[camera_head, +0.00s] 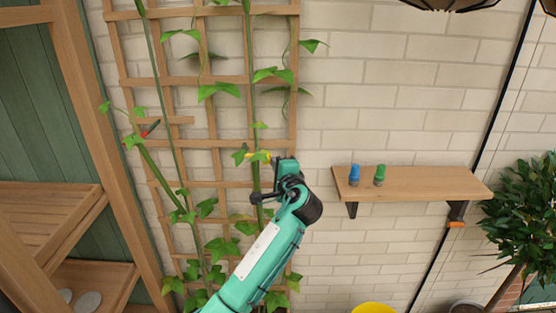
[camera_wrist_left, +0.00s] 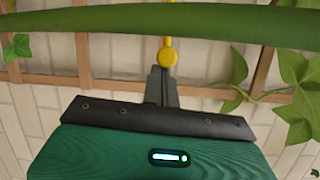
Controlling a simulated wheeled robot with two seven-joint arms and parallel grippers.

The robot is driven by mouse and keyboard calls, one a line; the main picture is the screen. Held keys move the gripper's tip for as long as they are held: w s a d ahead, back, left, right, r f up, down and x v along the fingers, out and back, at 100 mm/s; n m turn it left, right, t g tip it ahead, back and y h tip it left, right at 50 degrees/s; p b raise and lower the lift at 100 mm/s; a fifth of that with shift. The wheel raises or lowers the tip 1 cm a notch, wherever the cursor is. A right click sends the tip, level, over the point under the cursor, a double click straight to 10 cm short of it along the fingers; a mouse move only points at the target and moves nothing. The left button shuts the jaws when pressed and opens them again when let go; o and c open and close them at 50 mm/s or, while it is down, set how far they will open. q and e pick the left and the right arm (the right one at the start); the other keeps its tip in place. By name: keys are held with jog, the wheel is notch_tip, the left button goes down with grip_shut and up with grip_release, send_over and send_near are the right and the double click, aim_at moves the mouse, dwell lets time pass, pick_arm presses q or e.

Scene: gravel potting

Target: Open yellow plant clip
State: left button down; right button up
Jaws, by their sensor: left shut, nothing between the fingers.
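The yellow plant clip (camera_head: 259,156) sits on a tall green plant stem (camera_head: 254,105) in front of the wooden trellis. In the left wrist view, the clip's round yellow end (camera_wrist_left: 168,57) hangs just below the thick stem (camera_wrist_left: 215,22), which crosses the top; a thin yellow part shows above the stem. My left gripper (camera_head: 276,162) is just below and right of the clip. In the left wrist view its fingers (camera_wrist_left: 161,72) are shut and empty, with their tips right at the round end; whether they touch it I cannot tell. My right gripper is out of view.
The trellis (camera_head: 213,143) stands against a brick wall, with leafy vines in front. A red clip (camera_head: 151,128) is on the left stem. A wall shelf (camera_head: 425,184) at right holds a blue item (camera_head: 354,175) and a green item (camera_head: 379,175). A yellow pot (camera_head: 373,308) is below.

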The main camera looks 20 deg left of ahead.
pick_arm(q)
jog(key=s+m+t+h+p, duration=0.1)
jog(key=h+p, duration=0.1)
jog(key=s+a+m+t+h+p, duration=0.1)
jog(key=s+m+h+p, duration=0.1)
jog(key=shift+s+r+h, duration=0.1)
jog(key=shift+s+h, duration=0.15)
jog(key=shift+h, duration=0.15)
jog(key=shift+w, duration=0.1)
